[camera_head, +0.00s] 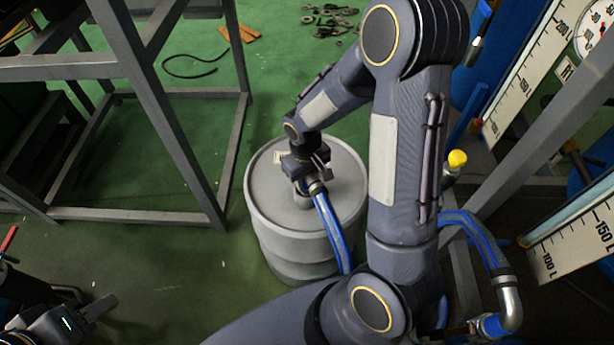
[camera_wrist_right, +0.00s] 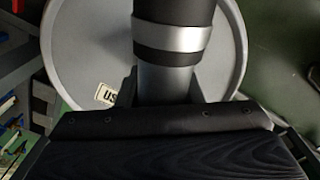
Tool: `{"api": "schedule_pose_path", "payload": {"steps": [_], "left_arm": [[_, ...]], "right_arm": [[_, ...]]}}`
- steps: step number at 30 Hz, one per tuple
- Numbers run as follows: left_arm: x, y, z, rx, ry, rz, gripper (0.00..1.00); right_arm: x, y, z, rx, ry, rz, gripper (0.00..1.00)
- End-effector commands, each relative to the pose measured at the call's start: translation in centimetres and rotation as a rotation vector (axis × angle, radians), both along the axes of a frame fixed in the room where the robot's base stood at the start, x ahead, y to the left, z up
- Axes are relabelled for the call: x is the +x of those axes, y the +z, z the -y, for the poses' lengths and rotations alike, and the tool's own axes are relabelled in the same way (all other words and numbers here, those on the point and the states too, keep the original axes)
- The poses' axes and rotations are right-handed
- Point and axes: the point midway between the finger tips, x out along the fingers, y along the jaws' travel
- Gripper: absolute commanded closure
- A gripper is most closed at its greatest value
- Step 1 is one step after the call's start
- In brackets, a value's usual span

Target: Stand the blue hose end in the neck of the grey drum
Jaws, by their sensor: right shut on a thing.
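The grey drum (camera_head: 283,225) stands on the green floor in the middle of the head view. My right gripper (camera_head: 312,163) is over its lid, shut on the metal end of the blue hose (camera_head: 329,222). The hose runs from the gripper down across the drum's front side. In the right wrist view the hose end (camera_wrist_right: 172,40) shows as a dark and silver cylinder between the fingers (camera_wrist_right: 165,88), above the drum lid (camera_wrist_right: 88,50).
A grey metal frame (camera_head: 185,165) stands left of the drum. Another frame beam (camera_head: 540,135) and white level scales (camera_head: 525,75) are at the right. A yellow-capped fitting (camera_head: 457,159) is right of my arm. Loose parts (camera_head: 328,17) lie on the floor behind.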

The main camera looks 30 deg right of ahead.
Motion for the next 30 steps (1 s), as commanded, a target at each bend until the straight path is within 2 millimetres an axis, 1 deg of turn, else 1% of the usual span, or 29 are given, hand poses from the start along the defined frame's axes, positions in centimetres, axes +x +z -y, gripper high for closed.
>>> {"api": "schedule_pose_path", "payload": {"steps": [24, 25, 30], "left_arm": [[0.0, -1.9, 0.0, 0.000, 0.000, 0.000, 0.64], [0.0, -1.7, 0.0, 0.000, 0.000, 0.000, 0.64], [0.0, -1.7, 0.0, 0.000, 0.000, 0.000, 0.64]], "right_arm": [[0.0, -2.1, 0.0, 0.000, 0.000, 0.000, 1.00], [0.0, -2.0, 0.0, 0.000, 0.000, 0.001, 0.63], [0.0, -2.0, -0.1, 0.001, 0.001, 0.001, 0.41]]}}
